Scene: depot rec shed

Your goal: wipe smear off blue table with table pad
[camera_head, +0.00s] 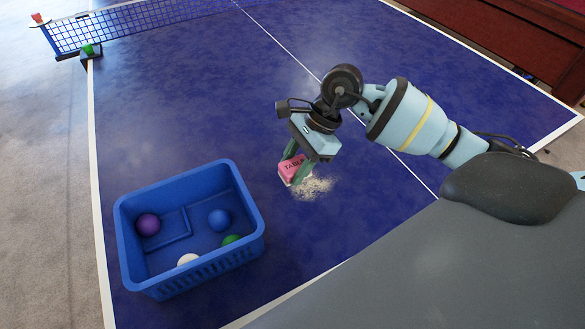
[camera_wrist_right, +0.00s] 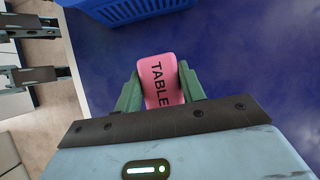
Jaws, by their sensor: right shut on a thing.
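The table pad (camera_head: 291,170) is a pink block with dark lettering reading TABLE. My right gripper (camera_head: 300,162) is shut on it, and in the right wrist view the pad (camera_wrist_right: 160,80) sits between its two green fingers. The smear (camera_head: 314,187) is a pale, grainy patch on the blue table (camera_head: 200,95). The pad is at the smear's upper left edge and hides part of it; I cannot tell whether it touches the table. The smear does not show in the right wrist view.
A blue basket (camera_head: 127,225) holding several coloured balls stands on the table left of the pad. It also shows in the right wrist view (camera_wrist_right: 125,10). The net (camera_head: 130,22) crosses the far end. The table surface beyond the gripper is clear.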

